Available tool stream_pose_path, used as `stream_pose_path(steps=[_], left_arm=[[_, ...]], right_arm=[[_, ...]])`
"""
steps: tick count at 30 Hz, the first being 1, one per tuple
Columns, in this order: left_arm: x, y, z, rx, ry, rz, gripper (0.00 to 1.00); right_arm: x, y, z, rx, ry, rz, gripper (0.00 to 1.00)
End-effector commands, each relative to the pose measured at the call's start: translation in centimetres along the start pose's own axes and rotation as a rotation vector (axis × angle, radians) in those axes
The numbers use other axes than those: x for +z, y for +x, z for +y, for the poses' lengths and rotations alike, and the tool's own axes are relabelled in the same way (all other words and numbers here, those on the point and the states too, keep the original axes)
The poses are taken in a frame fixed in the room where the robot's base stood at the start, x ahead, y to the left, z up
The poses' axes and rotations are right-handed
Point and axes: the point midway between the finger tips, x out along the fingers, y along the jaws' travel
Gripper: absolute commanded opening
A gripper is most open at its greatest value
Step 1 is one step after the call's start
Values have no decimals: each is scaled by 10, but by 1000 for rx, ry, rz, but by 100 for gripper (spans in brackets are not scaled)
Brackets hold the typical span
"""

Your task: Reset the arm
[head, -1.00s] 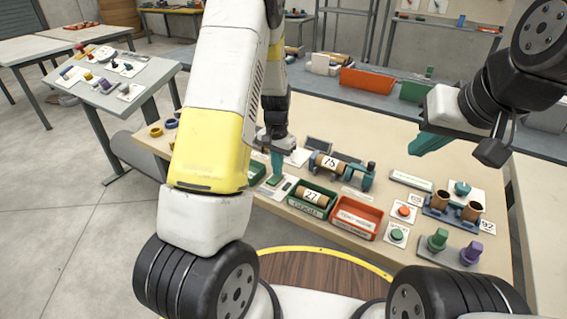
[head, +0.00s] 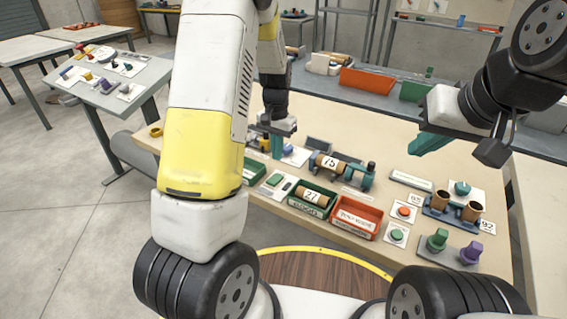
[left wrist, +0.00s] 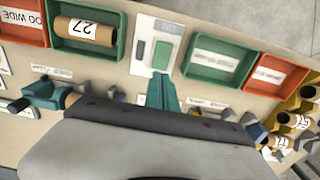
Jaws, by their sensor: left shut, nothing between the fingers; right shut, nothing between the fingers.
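My left gripper (head: 276,147) is shut and empty above the left part of the workbench, behind the green button plate. In the left wrist view its teal fingertips (left wrist: 162,92) are together, pointing at a white plate with a green button (left wrist: 162,55). The same green button (head: 274,180) is uncovered in the head view. My right gripper (head: 430,142) is shut and empty, raised over the back right of the bench.
A green bin (head: 326,212) holds a tube marked 27, beside a red bin (head: 345,230). Knobs (head: 438,238) and brown tubes (head: 474,212) stand at the right. Bare bench (head: 385,150) lies behind the winder.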

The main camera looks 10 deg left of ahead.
Motion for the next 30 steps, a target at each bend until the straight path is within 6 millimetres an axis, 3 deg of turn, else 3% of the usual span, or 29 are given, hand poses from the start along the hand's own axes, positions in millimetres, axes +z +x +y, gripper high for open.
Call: stream_pose_path(steps=[8,11,14,20,24,30], left_arm=[[0,-2,0,1,-2,3,0],[4,-16,2,10,-16,26,0],[14,-47,9,31,-46,75,0],[55,-126,31,79,-121,212,0],[92,-171,48,101,-166,305,0],[152,-215,74,109,-220,433,0]], right_arm=[[0,0,0,0,0,0,0],[0,0,0,0,0,0,0],[0,0,0,0,0,0,0],[0,0,0,0,0,0,0],[0,0,0,0,0,0,0],[0,0,0,0,0,0,0]])
